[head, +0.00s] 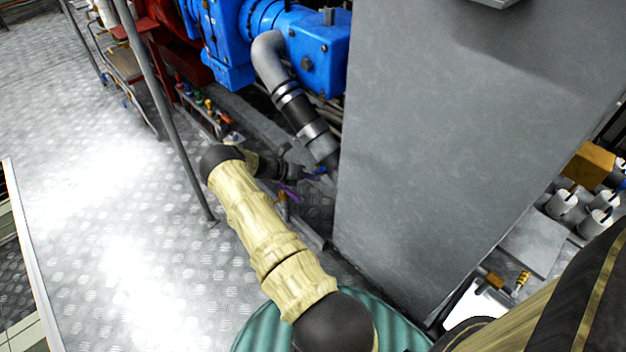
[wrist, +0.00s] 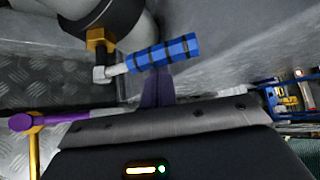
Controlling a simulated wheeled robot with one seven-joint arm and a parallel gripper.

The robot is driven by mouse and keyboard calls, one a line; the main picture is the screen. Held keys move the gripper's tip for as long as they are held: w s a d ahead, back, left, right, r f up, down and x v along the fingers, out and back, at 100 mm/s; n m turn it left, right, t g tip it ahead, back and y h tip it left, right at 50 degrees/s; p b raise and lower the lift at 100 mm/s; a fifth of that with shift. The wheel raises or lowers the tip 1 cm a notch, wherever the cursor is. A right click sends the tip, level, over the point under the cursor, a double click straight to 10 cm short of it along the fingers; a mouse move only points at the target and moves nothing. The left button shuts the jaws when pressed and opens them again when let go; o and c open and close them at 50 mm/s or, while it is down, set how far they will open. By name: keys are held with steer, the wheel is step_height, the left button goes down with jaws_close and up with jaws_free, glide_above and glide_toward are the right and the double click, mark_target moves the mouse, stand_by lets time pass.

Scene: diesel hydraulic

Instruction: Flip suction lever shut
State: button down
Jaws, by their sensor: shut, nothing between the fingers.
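A lever with a blue, black-banded handle (wrist: 165,53) sticks out from a brass fitting (wrist: 100,40) on a dark pipe in the wrist view. Its blue shows small in the head view (head: 321,170). A second lever, with a purple handle (wrist: 21,122), lies at the left of the wrist view; it also shows in the head view (head: 289,191). I cannot read which one is the suction lever. My gripper (wrist: 158,72) is shut and empty, its purple fingers right at the underside of the blue handle. I cannot tell whether they touch it.
A large grey cabinet (head: 450,140) stands close to the right of my gripper. A grey hose (head: 278,75) runs down from blue machinery (head: 320,45) above. A thin pole (head: 160,100) stands left of my arm. The tread-plate floor (head: 90,200) is clear at left.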

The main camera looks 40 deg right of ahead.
steer(key=shift+r, duration=0.1)
stand_by(0.6)
steer(key=w+a+r+p, duration=0.1)
steer(key=w+a+p, duration=0.1)
steer(key=a, duration=0.7)
steer(key=shift+w+r+p, duration=0.25)
steer(key=shift+w+p, duration=0.1)
steer(key=shift+p, duration=0.05)
